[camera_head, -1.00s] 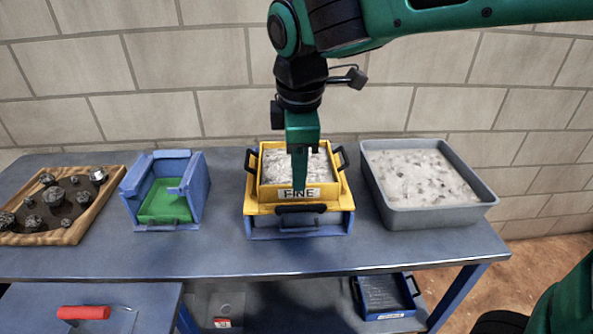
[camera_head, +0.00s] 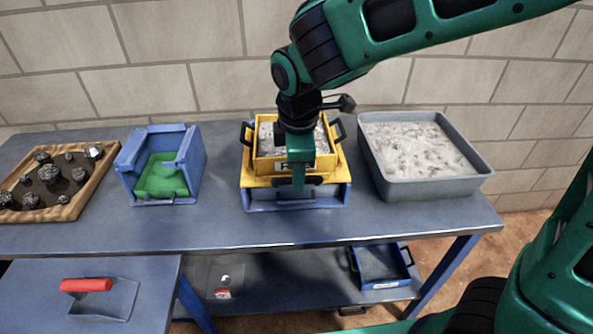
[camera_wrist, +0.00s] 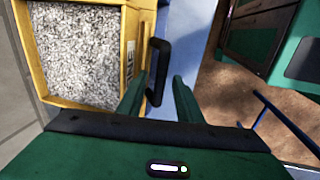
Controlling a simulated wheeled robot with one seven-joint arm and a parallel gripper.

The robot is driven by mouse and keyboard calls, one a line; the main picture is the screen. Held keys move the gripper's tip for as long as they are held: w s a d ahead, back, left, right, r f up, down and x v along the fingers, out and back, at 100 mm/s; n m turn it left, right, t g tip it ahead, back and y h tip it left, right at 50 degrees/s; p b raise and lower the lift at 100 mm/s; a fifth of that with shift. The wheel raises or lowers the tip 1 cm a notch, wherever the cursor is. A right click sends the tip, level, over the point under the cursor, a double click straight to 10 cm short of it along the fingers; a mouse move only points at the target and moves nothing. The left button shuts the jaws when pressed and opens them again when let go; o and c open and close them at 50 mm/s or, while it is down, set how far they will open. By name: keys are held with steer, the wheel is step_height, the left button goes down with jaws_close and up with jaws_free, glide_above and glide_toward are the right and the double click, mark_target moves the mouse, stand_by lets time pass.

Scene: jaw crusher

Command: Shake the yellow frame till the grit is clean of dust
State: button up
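The yellow frame (camera_head: 325,162) holds pale grey grit (camera_head: 267,140) and stands on a yellow-topped blue stand (camera_head: 343,194). It has black handles at its sides and front. My gripper (camera_head: 298,184) points down at the front of the frame and hides most of its label. In the wrist view the frame (camera_wrist: 130,22) and speckled grit (camera_wrist: 80,50) fill the upper left. The black front handle (camera_wrist: 160,70) lies between the two green fingertips of my gripper (camera_wrist: 158,92). The fingers are apart, with a gap beside the handle.
A grey tub (camera_head: 440,186) of dusty grit stands close on the right. A blue box (camera_head: 196,160) with green inside and a wooden tray (camera_head: 92,190) of dark rocks stand left. A red-handled tool (camera_head: 86,285) lies on the lower table. A blue tray (camera_head: 380,265) sits below.

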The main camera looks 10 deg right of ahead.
steer(key=shift+f, duration=0.1)
jaws_close()
steer(key=shift+w+d, duration=0.1)
steer(key=shift+w, duration=2.75)
jaws_free()
step_height(320, 180, up, 11)
steer(key=s, duration=0.2)
steer(key=shift+f, duration=0.2)
